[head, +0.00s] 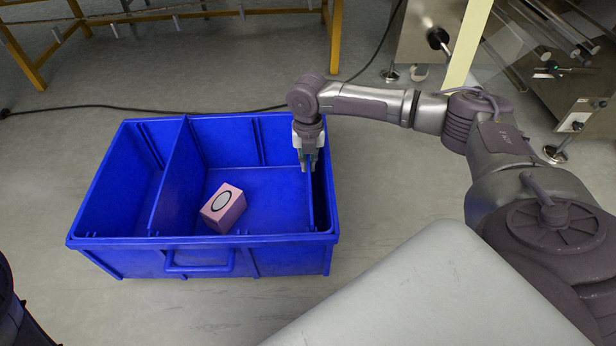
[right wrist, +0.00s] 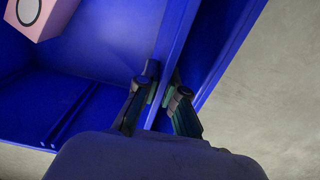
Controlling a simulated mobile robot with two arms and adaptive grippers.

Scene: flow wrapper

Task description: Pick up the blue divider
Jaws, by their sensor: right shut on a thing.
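A blue divider (head: 313,207) stands upright inside the blue crate (head: 205,241), close to the crate's right wall. My right gripper (head: 309,166) reaches down over the crate's right side and is shut on this divider's top edge. In the right wrist view, the divider (right wrist: 180,36) runs between the two fingertips (right wrist: 165,88), one on each side. It is still down in the crate, and its lower edge is hidden. A second blue divider (head: 177,185) stands upright in the left part of the crate. My left gripper is not in view.
A pink box (head: 234,215) with a white oval lies tilted in the crate's middle compartment. A yellow-legged frame (head: 335,40) stands behind, and metal machinery (head: 570,75) stands at the back right. A black cable crosses the floor. Floor left of the crate is clear.

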